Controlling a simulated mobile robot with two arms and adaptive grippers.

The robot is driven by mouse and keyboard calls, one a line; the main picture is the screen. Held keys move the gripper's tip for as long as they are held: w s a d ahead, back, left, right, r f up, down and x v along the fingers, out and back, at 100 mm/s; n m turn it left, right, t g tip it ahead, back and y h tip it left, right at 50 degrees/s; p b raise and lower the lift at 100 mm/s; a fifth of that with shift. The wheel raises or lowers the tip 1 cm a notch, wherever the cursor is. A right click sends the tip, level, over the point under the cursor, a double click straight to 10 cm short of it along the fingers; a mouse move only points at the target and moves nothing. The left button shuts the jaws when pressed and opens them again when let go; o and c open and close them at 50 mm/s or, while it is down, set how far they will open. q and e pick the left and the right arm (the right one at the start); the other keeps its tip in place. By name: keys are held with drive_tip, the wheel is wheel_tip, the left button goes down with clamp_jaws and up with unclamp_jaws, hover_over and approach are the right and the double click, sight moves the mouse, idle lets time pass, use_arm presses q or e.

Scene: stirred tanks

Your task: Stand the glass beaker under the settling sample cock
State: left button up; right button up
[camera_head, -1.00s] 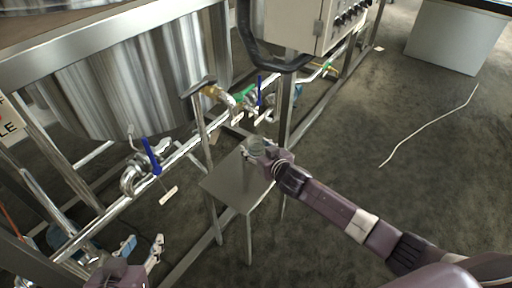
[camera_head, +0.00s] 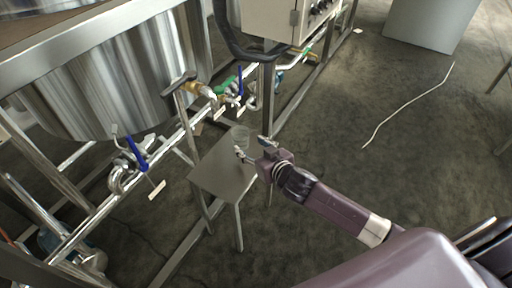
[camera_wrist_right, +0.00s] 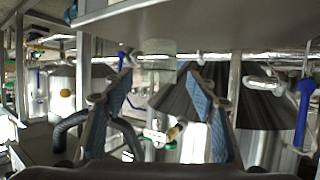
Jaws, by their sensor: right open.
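The clear glass beaker (camera_head: 240,134) stands upright near the far edge of a small metal stand (camera_head: 218,180). My right gripper (camera_head: 254,148) is open beside it, on its right and near side. In the right wrist view, which is upside down, the beaker (camera_wrist_right: 155,58) shows beyond and between the two spread fingers (camera_wrist_right: 160,80), apparently not held. A brass cock (camera_head: 203,90) with a dark handle sticks out from the tank pipework, up and left of the beaker. I cannot tell whether it is the settling sample cock. My left gripper is not in view.
A large steel tank (camera_head: 110,85) and its pipes with blue-handled valves (camera_head: 136,152) lie left of the stand. A grey control box (camera_head: 275,20) and frame posts are behind. The floor at right is open, with a thin white hose (camera_head: 410,105).

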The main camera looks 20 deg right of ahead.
drive_tip(key=shift+p+v, duration=0.3)
drive_tip(key=shift+v, duration=1.25)
drive_tip(key=s+f+g, duration=0.2)
drive_tip(key=s+g, duration=0.1)
drive_tip(key=s, duration=0.7)
drive_tip(key=s+f+g+h, duration=0.1)
drive_tip(key=s+g, duration=0.2)
drive_tip(key=s, duration=0.7)
drive_tip(key=s+f+g, duration=0.2)
drive_tip(key=s+g, duration=0.1)
drive_tip(key=s, duration=0.7)
drive_tip(key=shift+s+a+f+g+h, duration=0.2)
drive_tip(key=shift+a+f+g+h, duration=0.15)
drive_tip(key=shift+a+g, duration=0.1)
